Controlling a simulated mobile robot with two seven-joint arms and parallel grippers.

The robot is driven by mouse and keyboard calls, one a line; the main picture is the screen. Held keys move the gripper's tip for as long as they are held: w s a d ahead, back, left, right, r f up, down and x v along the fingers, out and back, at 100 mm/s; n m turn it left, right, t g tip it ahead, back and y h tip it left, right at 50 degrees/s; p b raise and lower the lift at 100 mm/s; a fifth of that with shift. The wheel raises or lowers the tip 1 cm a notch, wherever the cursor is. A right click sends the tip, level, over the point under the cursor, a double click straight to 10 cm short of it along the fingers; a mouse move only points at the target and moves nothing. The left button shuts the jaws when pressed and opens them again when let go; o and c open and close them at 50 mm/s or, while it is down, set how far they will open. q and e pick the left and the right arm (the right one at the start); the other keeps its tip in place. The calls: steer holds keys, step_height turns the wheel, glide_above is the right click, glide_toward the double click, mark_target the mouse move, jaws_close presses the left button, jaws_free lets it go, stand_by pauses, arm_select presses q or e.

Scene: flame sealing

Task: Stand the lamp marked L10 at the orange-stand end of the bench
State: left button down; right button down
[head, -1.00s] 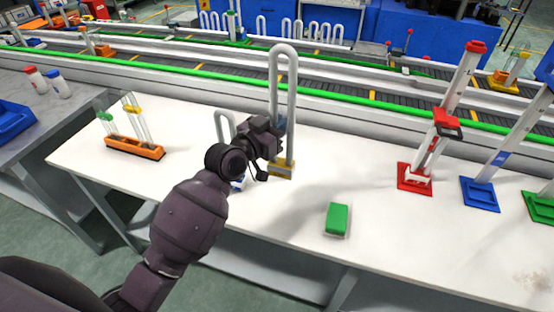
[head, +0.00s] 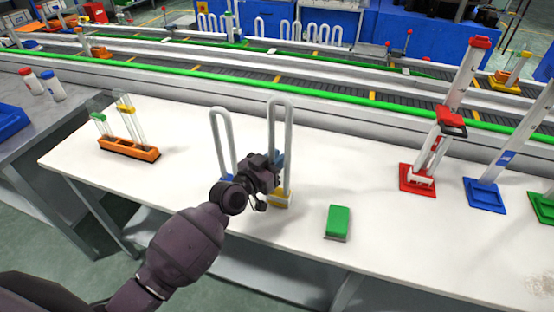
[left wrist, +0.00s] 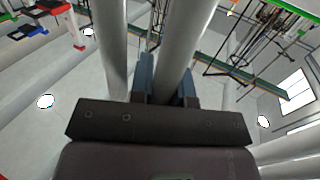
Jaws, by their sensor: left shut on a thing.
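A tall white U-shaped lamp (head: 289,135) with a yellow base (head: 281,200) is upright over the middle of the bench. My left gripper (head: 278,161) is shut on one leg of it, low down. In the left wrist view the fingers (left wrist: 166,84) sit either side of a tube (left wrist: 184,35). A second U lamp (head: 213,140) with a blue base stands just left, its base partly hidden by my gripper. No L10 mark is readable. I cannot tell whether the held lamp touches the bench. The orange stand (head: 130,149) holds clear tubes at the bench's left end. My right gripper is not seen.
The white bench (head: 170,180) is clear between the orange stand and the lamps. A green block (head: 338,222) lies right of the lamps. Red (head: 417,180) and blue (head: 485,193) stands occupy the right side. A conveyor (head: 330,90) runs behind.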

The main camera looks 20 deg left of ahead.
arm_select(q)
steer(key=shift+r, duration=0.1)
steer(key=c, duration=1.1)
jaws_free()
steer(key=v, duration=1.2)
steer(key=s+a+f+n+g+y, duration=0.1)
steer(key=s+a+f+y, duration=0.1)
steer(key=s+f, duration=0.4)
steer(key=s+a+f+n+g+y, duration=0.1)
steer(key=s+a+f+g+y, duration=0.1)
steer(key=s+f, duration=0.4)
steer(key=s+a+f+n+g+y, duration=0.1)
steer(key=s+a+f+g+y, duration=0.1)
steer(key=s+f, duration=0.4)
steer(key=shift+s+a+n+y, duration=0.15)
steer(key=shift+a+n+y, duration=0.2)
steer(key=shift+y, duration=0.45)
